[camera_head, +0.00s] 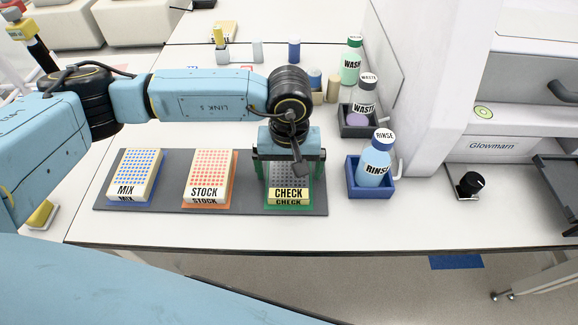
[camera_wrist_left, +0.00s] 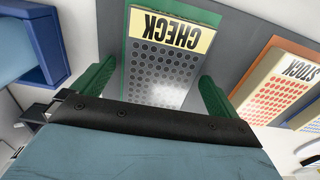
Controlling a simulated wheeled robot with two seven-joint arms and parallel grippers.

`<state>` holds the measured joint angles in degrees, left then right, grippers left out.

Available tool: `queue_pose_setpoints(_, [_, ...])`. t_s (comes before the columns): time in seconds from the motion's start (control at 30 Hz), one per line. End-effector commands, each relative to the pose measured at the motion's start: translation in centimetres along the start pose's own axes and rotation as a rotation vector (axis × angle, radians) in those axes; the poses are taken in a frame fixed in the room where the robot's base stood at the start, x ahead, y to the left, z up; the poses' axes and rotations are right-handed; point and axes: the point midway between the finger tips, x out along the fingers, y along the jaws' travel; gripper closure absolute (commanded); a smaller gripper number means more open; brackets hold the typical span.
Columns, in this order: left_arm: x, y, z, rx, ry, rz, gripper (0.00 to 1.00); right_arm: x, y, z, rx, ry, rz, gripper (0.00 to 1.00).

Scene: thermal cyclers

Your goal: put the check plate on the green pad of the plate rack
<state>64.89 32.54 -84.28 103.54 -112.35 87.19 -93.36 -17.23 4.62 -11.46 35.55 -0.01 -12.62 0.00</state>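The check plate (camera_head: 290,194), grey-topped with a yellow CHECK label, sits on the green pad (camera_head: 309,205) at the right end of the dark plate rack (camera_head: 170,207). It looks flat and within the pad's edges. My left gripper (camera_head: 288,172) is above it, pointing down, with its green fingers on either side of the plate. In the left wrist view, the plate (camera_wrist_left: 165,65) lies between the two spread fingers (camera_wrist_left: 158,82), which appear apart from its sides. The gripper hides the plate's far end in the head view. My right gripper is not in view.
The stock plate (camera_head: 209,172) on orange and the mix plate (camera_head: 136,172) on blue are left on the rack. A rinse bottle (camera_head: 374,165) stands in a blue holder (camera_head: 353,178) close right of the rack. Wash and waste bottles stand behind.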

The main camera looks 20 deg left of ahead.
Motion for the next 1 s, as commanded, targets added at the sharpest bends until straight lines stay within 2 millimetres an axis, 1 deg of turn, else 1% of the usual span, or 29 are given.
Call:
queue_pose_setpoints(0.27, [-0.1,0.0,0.0,0.000,0.000,0.000,0.02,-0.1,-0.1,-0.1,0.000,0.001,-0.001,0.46])
queue_pose_setpoints(0.37, [-0.5,0.0,0.0,0.000,0.000,0.000,0.02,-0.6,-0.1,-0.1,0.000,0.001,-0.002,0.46])
queue_pose_setpoints(0.47, [-1.9,0.1,-0.1,0.000,0.005,0.003,0.02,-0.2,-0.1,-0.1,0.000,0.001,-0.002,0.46])
queue_pose_setpoints(0.7, [-7.2,0.1,-0.1,0.001,0.005,0.004,0.02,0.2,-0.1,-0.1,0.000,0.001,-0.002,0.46])
queue_pose_setpoints(0.8, [-9.2,0.1,-0.1,0.001,0.004,0.003,0.02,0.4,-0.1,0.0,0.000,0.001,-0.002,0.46])
queue_pose_setpoints(0.9, [-10.7,0.1,-0.1,0.001,0.003,0.002,0.02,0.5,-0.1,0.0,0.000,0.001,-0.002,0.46])
queue_pose_setpoints(1.0, [-11.7,0.0,0.0,0.001,0.002,0.001,0.02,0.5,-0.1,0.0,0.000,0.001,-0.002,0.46])
